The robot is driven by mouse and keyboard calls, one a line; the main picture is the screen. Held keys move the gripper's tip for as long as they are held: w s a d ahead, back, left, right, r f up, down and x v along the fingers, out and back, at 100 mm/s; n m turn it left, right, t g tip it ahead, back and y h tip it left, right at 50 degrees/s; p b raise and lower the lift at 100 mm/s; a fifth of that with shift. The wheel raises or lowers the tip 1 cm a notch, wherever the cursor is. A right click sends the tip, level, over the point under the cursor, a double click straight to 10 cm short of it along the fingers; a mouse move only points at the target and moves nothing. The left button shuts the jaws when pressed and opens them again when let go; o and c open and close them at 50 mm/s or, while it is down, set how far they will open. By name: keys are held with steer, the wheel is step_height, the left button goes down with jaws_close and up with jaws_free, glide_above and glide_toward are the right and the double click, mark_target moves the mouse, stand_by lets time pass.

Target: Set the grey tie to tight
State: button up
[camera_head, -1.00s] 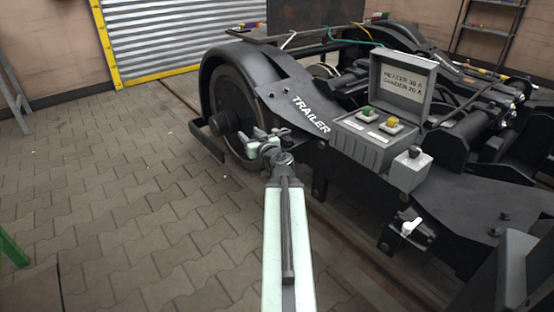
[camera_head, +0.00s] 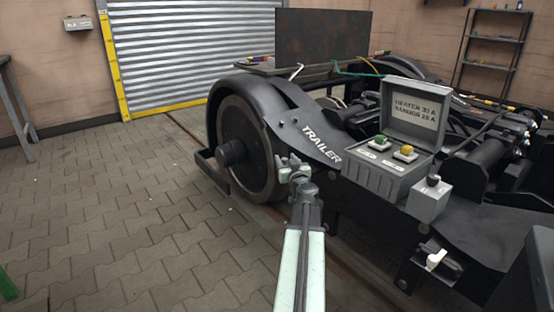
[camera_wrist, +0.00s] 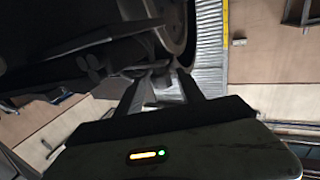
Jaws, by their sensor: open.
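I cannot make out a tie that is clearly grey. A small pale bent piece (camera_head: 297,72) stands at the front edge of the table behind the wheel; I cannot tell whether it is the tie. My gripper (camera_head: 290,163) is at the end of my raised arm, in front of the right side of the bogie wheel in the head view. In the wrist view my gripper's two dark fingers (camera_wrist: 160,88) are apart, with nothing clearly held between them. The wheel also shows beyond them.
The black trailer bogie (camera_head: 320,145) fills the right. On it are an open grey box (camera_head: 385,180) with green and yellow buttons, a small grey switch box (camera_head: 428,200) and a white lever (camera_head: 435,260). A table (camera_head: 255,67) stands behind.

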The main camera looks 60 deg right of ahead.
steer(key=shift+w, duration=0.2)
jaws_close()
stand_by(1.2)
